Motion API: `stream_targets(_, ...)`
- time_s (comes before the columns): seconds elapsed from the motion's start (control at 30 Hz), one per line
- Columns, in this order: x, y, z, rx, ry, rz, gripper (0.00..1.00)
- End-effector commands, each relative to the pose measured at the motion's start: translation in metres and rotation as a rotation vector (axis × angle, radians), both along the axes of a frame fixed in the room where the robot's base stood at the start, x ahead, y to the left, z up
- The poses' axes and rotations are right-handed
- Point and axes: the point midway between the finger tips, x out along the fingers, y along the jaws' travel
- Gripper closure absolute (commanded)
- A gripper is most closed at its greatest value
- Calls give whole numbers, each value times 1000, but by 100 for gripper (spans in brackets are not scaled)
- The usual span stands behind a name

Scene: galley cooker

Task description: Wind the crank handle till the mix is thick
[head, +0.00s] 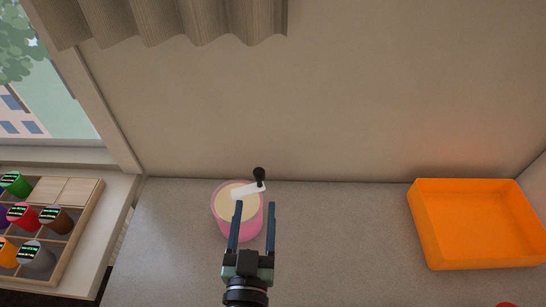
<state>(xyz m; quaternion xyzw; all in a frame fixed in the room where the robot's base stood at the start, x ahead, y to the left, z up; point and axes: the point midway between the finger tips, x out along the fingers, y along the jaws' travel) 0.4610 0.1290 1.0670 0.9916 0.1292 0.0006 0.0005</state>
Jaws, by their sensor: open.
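A pink pot (223,211) stands on the grey counter near the wall, with a pale yellow mix (229,194) inside. A white crank arm (246,190) lies across its top, and a black crank handle (259,175) stands up at the arm's right end. My gripper (255,206) is open, its two dark fingers pointing toward the wall and overlapping the pot in the picture. The fingertips appear just below the handle in this view, with nothing between them. How high they are above the pot is hard to tell. The fingers hide part of the pot's front.
An orange bin (475,262) stands on the counter at the right. A wooden rack (66,194) with several coloured jars is at the left under a window. A red thing (508,304) shows at the bottom right edge. The counter between pot and bin is clear.

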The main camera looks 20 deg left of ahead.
Motion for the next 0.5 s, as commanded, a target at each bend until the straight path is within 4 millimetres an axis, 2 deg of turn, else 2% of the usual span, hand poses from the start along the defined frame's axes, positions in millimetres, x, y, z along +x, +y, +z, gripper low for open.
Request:
stream_targets(0.17, 14, 4, 2, 7, -1, 3, 39)
stream_targets(0.5, 70, 19, 2, 3, -2, 1, 39)
